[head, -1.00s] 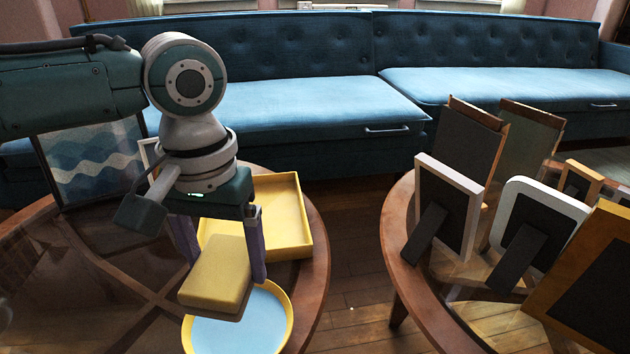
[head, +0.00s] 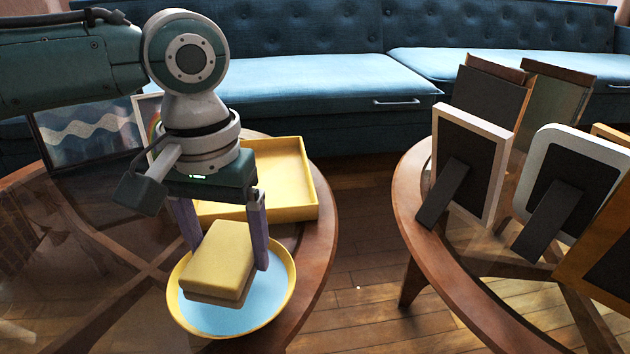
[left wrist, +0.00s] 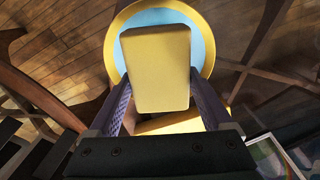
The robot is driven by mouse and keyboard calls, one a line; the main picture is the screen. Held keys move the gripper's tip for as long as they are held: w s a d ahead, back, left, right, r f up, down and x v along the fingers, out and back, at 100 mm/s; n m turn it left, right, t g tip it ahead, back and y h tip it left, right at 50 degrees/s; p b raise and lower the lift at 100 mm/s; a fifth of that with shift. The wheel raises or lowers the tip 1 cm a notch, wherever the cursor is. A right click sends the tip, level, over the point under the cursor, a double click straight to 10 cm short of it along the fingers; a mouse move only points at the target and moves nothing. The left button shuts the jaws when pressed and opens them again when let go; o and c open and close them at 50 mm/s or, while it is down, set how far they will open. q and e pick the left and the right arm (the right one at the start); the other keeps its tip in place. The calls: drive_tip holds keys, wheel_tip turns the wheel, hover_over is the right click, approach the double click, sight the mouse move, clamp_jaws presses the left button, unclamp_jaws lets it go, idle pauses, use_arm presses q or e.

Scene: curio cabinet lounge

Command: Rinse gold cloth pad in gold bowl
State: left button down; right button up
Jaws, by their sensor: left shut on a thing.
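The gold cloth pad (head: 220,257) is a yellow block with a paler underside. My left gripper (head: 222,245) is shut on it, one finger on each side. The gold bowl (head: 283,306) holds light blue water and stands near the round table's edge. The pad is over the bowl and hides part of the water; I cannot tell whether it touches the water. In the left wrist view the pad (left wrist: 156,68) covers the middle of the bowl (left wrist: 112,50). My right gripper is in neither view.
A yellow tray (head: 312,190) sits behind the bowl on the round wood-and-glass table (head: 318,262). Several picture frames stand on a second round table (head: 410,215) at right. Framed pictures (head: 90,135) stand at left. A blue sofa (head: 300,85) is behind.

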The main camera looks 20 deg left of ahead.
sight(227, 244)
use_arm(q)
drive_tip(key=shift+f, duration=0.25)
idle(0.4)
drive_tip(key=shift+f+b, duration=0.4)
drive_tip(key=shift+f, duration=0.75)
idle(0.8)
wheel_tip(227, 244, up, 5)
drive_tip(key=p, duration=0.6)
drive_tip(key=shift+f, duration=0.15)
drive_tip(key=shift+p, duration=0.3)
idle(0.6)
wheel_tip(227, 244, up, 5)
drive_tip(key=p, duration=0.6)
